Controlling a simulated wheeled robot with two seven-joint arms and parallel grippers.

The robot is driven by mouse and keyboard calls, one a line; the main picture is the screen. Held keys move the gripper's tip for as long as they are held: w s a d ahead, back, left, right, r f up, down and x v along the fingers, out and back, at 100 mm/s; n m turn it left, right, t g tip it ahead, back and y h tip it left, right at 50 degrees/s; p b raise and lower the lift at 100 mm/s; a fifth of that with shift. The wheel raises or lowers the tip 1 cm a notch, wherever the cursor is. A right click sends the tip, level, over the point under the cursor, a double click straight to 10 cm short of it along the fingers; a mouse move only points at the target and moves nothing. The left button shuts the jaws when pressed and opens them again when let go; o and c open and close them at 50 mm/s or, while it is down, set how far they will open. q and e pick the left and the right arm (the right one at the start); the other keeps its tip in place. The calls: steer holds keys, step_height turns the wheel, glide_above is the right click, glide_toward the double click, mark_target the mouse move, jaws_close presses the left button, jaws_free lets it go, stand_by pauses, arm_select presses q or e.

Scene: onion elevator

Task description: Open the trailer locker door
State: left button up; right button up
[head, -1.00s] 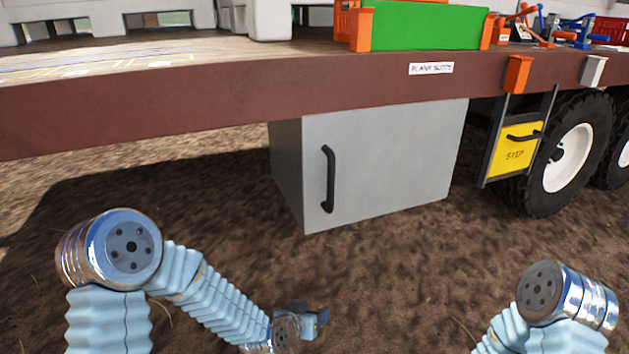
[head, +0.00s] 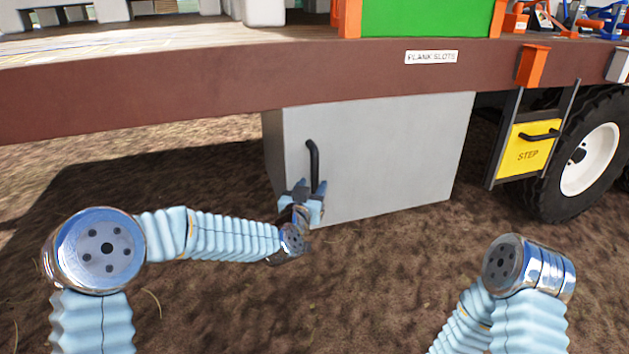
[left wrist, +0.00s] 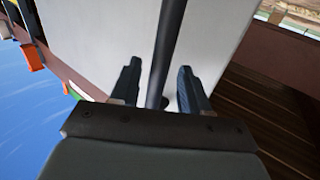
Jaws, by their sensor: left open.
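The grey locker door (head: 400,150) hangs under the trailer bed and looks shut. Its black vertical handle (head: 313,158) is near the door's left edge. My left gripper (head: 308,187) is at the lower part of the handle in the head view and hides the handle's bottom end. In the left wrist view the two fingers of my left gripper (left wrist: 157,88) are apart, with the black handle (left wrist: 170,40) running between them. I see a gap on each side, so the fingers are not closed on it. My right arm shows at the lower right, but its gripper is out of view.
The brown trailer edge (head: 230,92) runs above the locker. A yellow step panel (head: 531,143) and a wheel (head: 590,160) are to the right of the locker. The dirt ground (head: 390,260) in front of the door is clear.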

arm_select(q)
steer(key=shift+x, duration=1.45)
jaws_close()
